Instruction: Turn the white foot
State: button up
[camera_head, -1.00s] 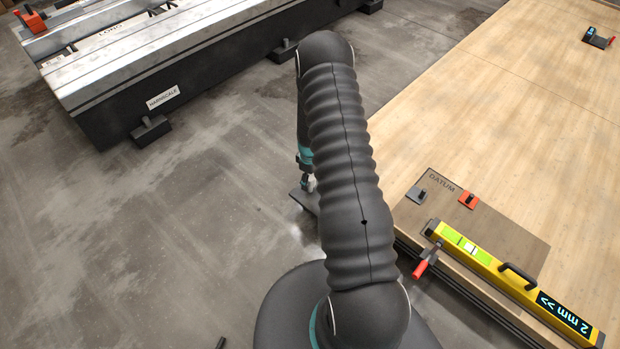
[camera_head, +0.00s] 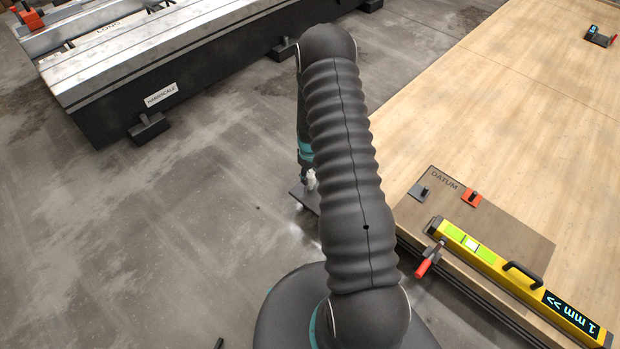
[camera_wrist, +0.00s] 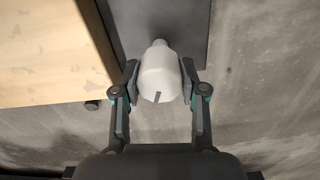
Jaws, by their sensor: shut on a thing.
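The white foot (camera_wrist: 160,76) shows in the wrist view between the two fingers of my gripper (camera_wrist: 160,92). It is a pale, rounded piece with a short dark mark on its near end. A narrower neck at its far end stands over a dark plate (camera_wrist: 190,25). The fingers press on its left and right sides. In the head view the white foot (camera_head: 311,180) is a small pale patch below my arm's teal band, beside the table's left corner. My arm hides most of the plate there.
A wooden table (camera_head: 510,120) fills the right. On it lie a DATUM plate (camera_head: 500,225) and a yellow level (camera_head: 480,256) whose display reads "1 mm >>". A dark bench with metal rails (camera_head: 150,60) stands at the back left. The concrete floor (camera_head: 150,240) is open at left.

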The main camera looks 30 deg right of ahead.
jog(key=m+b, duration=0.1)
jog(key=m, duration=0.2)
jog(key=shift+f+m+b, duration=0.1)
jog(key=shift+m+b, duration=0.2)
jog(key=shift+b, duration=0.1)
jog(key=shift+m+b, duration=0.75)
jog(key=shift+m, duration=1.15)
jog(key=o, duration=1.1)
jog(key=shift+o, duration=0.2)
notch_tip(320, 180, up, 12)
